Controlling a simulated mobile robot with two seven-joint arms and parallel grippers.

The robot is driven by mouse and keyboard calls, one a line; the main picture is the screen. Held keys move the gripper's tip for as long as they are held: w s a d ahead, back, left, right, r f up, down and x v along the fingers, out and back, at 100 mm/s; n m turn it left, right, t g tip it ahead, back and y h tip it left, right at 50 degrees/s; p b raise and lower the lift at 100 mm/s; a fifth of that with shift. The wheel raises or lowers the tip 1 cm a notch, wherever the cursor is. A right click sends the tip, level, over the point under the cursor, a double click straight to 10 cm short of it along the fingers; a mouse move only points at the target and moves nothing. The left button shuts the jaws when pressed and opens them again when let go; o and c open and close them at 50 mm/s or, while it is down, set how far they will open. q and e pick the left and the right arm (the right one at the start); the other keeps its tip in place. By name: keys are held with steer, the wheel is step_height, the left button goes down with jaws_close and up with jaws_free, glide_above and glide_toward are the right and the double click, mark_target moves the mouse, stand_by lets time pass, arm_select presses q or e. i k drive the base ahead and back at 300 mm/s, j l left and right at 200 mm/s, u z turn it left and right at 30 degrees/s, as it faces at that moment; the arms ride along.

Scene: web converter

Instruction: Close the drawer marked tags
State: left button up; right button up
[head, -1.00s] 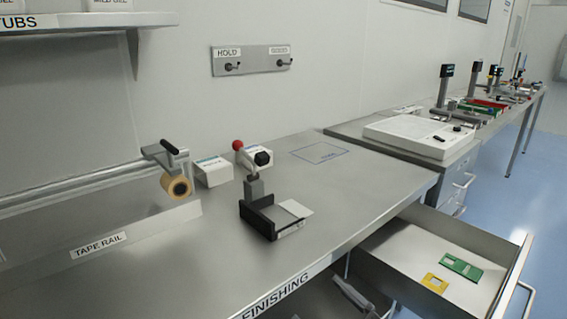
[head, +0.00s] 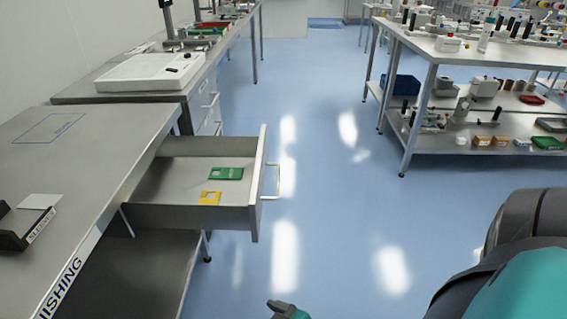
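An open drawer (head: 257,197) is pulled out to the right from under the steel bench (head: 104,152) with the word FINISHING on its edge. Its bar handle (head: 273,182) is on the front panel, which faces right. Inside lie a green flat piece (head: 226,174) and a yellow flat piece (head: 210,198), each with a cut-out. No tags marking shows on the drawer from this angle. A black and teal arm of mine fills the lower right corner. A small grey and teal part shows at the bottom edge; I cannot tell what it is. No gripper fingers are clearly visible.
The blue floor (head: 320,210) is clear to the right of the drawer. Another bench with a white tray-like device (head: 150,70) and closed drawers stands beyond. A two-level table (head: 462,55) holding many items stands at the right.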

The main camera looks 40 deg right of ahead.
mark_target(167, 194)
steer(key=k+l+z, duration=0.1)
steer(key=z, duration=0.35)
steer(key=l+z, duration=0.45)
steer(key=i+u, duration=0.2)
steer(key=u, duration=0.15)
steer(key=i+l+u, duration=0.3)
steer(key=k+j, duration=0.1)
